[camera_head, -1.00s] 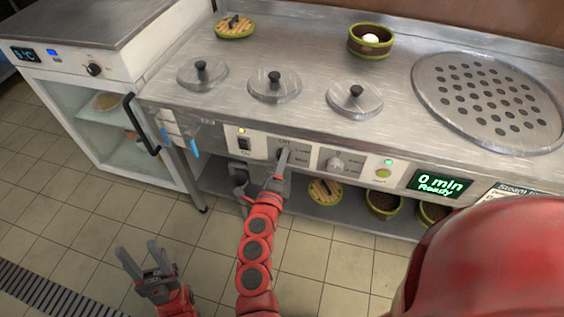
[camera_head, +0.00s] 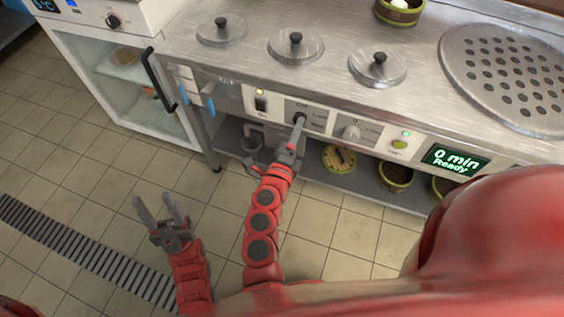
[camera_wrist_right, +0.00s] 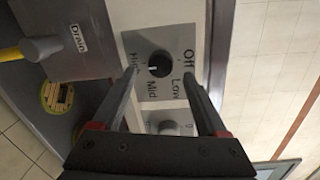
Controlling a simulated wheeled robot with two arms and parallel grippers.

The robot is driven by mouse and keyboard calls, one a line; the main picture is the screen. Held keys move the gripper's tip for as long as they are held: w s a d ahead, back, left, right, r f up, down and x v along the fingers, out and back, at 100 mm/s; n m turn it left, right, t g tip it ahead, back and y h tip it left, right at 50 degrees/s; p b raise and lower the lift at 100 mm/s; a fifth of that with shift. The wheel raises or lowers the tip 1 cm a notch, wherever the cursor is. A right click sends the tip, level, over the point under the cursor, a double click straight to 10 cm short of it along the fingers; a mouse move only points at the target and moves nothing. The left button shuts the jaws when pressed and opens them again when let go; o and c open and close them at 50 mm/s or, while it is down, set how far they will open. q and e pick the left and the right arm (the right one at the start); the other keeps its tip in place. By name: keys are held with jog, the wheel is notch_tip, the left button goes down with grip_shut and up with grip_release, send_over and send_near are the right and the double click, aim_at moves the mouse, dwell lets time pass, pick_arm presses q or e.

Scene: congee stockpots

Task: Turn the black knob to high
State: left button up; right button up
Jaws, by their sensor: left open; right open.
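The black knob (camera_wrist_right: 159,64) is round and sits on a grey plate marked Off, Low, Mid and High. Its white mark points to the lower left in the right wrist view, on the Mid and High side. My right gripper (camera_wrist_right: 159,78) is open, one finger on each side of the knob in that view; contact cannot be told. My left gripper (camera_head: 158,212) is open and empty above the floor, away from the counter.
A second knob (camera_head: 350,132) is right of the black knob's plate, and a switch (camera_head: 260,103) is left of it. A display (camera_head: 455,160) reads 0 min Ready. A lower shelf (camera_head: 320,175) holds round containers. A fridge (camera_head: 125,70) stands left; floor is open below.

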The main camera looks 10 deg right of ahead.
jog(key=p+v, duration=0.2)
jog(key=v, duration=1.2)
jog(key=shift+s+a+p, duration=0.2)
jog(key=shift+p, duration=0.15)
